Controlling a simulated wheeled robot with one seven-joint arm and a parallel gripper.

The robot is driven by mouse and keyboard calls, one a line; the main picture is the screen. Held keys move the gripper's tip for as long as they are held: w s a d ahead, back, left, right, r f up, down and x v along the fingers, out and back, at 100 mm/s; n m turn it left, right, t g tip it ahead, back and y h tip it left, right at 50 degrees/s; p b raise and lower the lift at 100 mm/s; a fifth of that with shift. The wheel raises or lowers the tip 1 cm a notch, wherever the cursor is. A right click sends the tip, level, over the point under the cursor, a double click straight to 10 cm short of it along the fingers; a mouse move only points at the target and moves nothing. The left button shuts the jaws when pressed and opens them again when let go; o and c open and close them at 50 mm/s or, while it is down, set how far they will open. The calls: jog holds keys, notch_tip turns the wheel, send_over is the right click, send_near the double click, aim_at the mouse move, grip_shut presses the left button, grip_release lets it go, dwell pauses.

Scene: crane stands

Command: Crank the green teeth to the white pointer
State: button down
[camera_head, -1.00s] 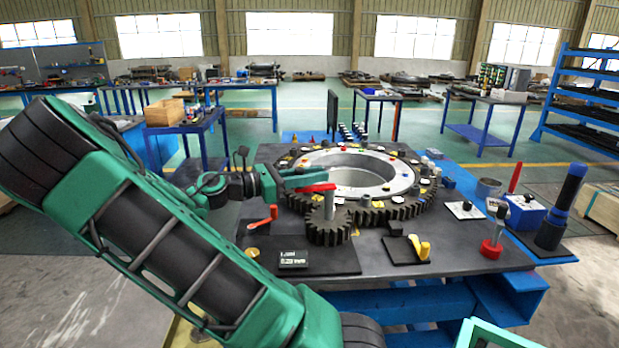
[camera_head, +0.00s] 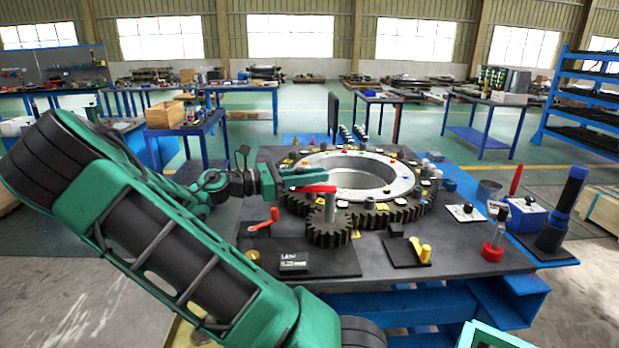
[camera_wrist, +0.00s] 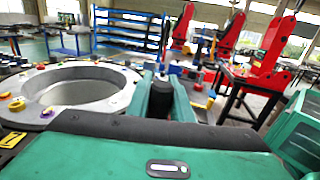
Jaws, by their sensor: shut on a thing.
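My gripper (camera_head: 298,179) is at the red crank arm (camera_head: 318,189), above the small dark pinion gear (camera_head: 329,232). In the wrist view its green fingers are shut around a dark upright handle (camera_wrist: 160,97). The crank arm sits on a grey post (camera_head: 329,208) rising from the pinion. The pinion lies against the large toothed ring (camera_head: 408,211), which has a pale inner rim (camera_head: 404,181) and several coloured markers. I cannot make out the green teeth or the white pointer; my gripper and the crank hide part of the ring.
A red-handled lever (camera_head: 264,222) is left of the pinion. A yellow lever (camera_head: 424,253) on a black plate is at front right. A red-based knob (camera_head: 493,250) and a blue-topped dark cylinder (camera_head: 562,208) stand farther right.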

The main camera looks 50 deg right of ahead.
jog(key=shift+s, duration=0.2)
dwell(0.3)
jog(key=c, duration=1.6)
grip_release()
jog(key=shift+o, duration=0.2)
jog(key=shift+w, duration=0.1)
jog(key=v, duration=1)
jog(key=shift+w+a, duration=0.25)
jog(key=shift+a, duration=0.05)
jog(key=shift+f, duration=0.1)
